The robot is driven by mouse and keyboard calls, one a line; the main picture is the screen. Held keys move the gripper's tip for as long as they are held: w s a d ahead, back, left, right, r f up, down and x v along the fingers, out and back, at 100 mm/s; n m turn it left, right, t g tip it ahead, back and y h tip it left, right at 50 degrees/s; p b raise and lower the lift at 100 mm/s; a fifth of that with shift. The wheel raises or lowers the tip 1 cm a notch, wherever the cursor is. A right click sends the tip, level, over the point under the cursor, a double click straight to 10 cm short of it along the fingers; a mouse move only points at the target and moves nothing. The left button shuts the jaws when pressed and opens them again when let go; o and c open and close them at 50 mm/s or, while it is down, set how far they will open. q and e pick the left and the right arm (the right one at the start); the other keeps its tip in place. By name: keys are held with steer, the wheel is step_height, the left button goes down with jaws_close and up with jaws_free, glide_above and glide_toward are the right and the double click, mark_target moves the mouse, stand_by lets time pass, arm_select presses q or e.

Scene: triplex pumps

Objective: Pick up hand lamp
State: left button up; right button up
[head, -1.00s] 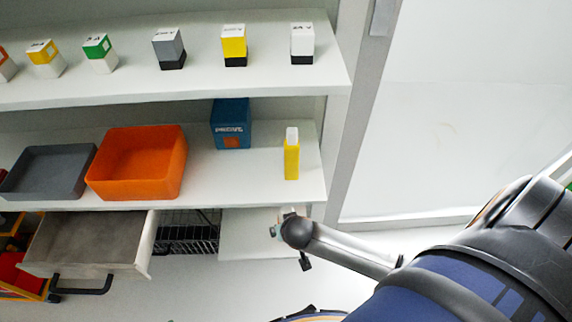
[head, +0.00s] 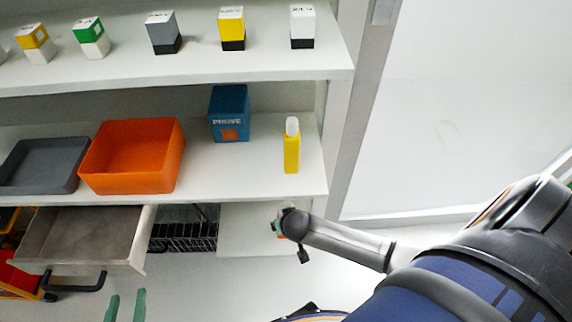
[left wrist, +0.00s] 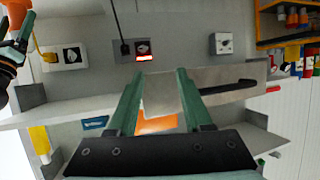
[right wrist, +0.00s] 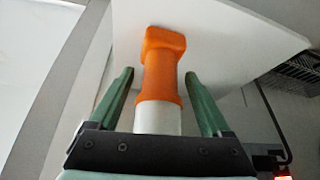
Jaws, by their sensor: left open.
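My right gripper (head: 281,222) is in front of the shelf, below the yellow object. In the right wrist view an orange-and-white object (right wrist: 162,75) lies between its fingers; whether they grip it is unclear.
An orange bin (head: 95,160), a grey tray (head: 40,186) and a blue box (head: 229,130) share the middle shelf. Several small boxes stand on the upper shelf. An open drawer (head: 50,265) with a black handle juts out below. The right shelf post (head: 350,150) stands beside the yellow object.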

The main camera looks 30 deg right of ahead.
jaws_close()
stand_by(0.4)
